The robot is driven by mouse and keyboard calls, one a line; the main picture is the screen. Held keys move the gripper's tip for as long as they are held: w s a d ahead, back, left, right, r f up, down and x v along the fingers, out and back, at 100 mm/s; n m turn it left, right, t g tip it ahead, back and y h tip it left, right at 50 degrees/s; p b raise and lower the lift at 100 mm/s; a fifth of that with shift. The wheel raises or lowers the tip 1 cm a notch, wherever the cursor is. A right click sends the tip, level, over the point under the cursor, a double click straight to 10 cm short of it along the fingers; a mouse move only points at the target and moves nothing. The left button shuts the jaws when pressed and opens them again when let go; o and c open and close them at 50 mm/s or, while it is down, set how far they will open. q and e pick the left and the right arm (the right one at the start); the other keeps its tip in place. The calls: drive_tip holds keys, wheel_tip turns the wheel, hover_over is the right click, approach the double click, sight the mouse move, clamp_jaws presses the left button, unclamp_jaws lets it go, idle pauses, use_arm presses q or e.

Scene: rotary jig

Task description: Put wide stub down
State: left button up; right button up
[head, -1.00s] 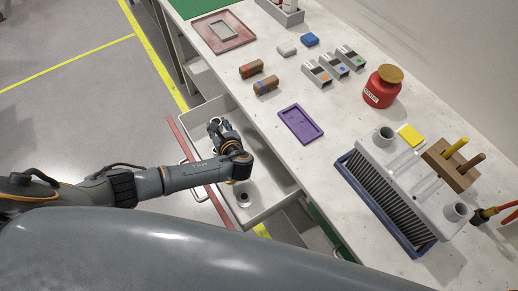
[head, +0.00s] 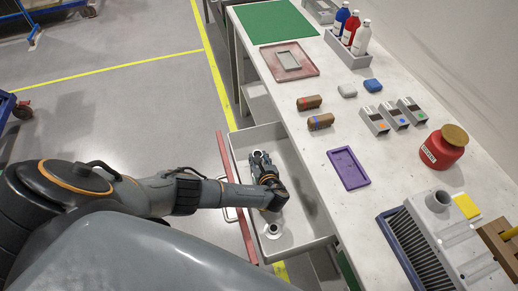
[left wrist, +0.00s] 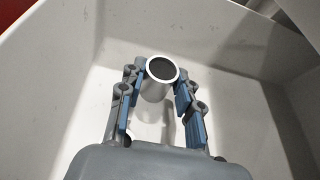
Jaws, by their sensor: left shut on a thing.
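My left gripper (head: 260,157) is inside the open drawer, near its far end in the head view. It is shut on the wide stub, a short pale tube with a dark round opening. The stub (left wrist: 162,72) shows between the fingertips in the left wrist view, above or at the drawer floor; I cannot tell whether it touches. In the head view my gripper mostly hides it. Another pale round stub (head: 271,230) stands in the near part of the drawer (head: 300,243). My right gripper is out of view.
The drawer walls (left wrist: 55,60) surround my left gripper. The bench (head: 300,130) beside it carries a purple tray (head: 348,168), two brown blocks (head: 320,122), a red jar (head: 443,147) and a grey fixture (head: 455,235). Bare drawer floor lies around the gripper.

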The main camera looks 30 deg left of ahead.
use_arm(q)
drive_tip(key=o, duration=1.1)
drive_tip(key=shift+o, duration=0.2)
drive_tip(key=shift+s+d, duration=0.1)
drive_tip(key=shift+s+d+r, duration=0.15)
drive_tip(key=shift+s+d, duration=0.1)
drive_tip(key=p+v, duration=0.1)
drive_tip(key=v, duration=0.9)
drive_tip(key=shift+s+d+r, duration=0.1)
drive_tip(key=shift+s+d, duration=0.05)
drive_tip(key=shift+s+d+r, duration=0.15)
drive_tip(key=shift+d, duration=0.05)
